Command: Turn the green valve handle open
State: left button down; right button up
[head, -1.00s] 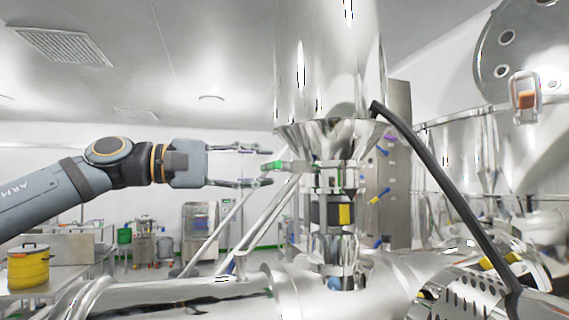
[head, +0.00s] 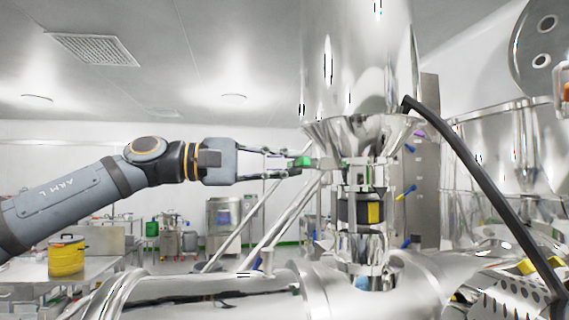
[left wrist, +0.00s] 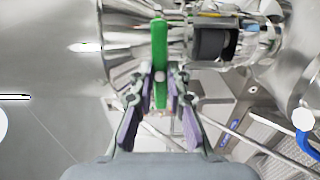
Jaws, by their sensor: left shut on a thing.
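The green valve handle (head: 303,162) sits on the left side of the steel valve body below the hopper cone. In the left wrist view the handle (left wrist: 160,45) is a long green bar, seen upright in the picture. My left gripper (head: 296,163) reaches in from the left and is shut on the handle. In the left wrist view its two fingers (left wrist: 160,82) stand one on each side of the bar, which extends beyond their tips. The handle's far end meets the steel fitting. My right gripper is not in view.
A steel hopper (head: 360,60) stands above the valve, with a black and yellow band (head: 350,210) below it. Large steel pipework (head: 220,295) fills the foreground. A yellow pot (head: 66,257) stands on a table at the left.

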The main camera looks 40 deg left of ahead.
pick_arm(q)
jog(key=shift+n, duration=0.3)
jog(key=n+p, duration=0.1)
jog(key=n, duration=0.2)
jog(key=shift+r, duration=0.1)
jog(key=n+p, duration=0.1)
jog(key=n, duration=1.3)
jog(key=shift+f, duration=0.2)
jog(key=shift+d, duration=0.1)
jog(key=c, duration=1.3)
grip_release()
jog(key=shift+r, duration=0.1)
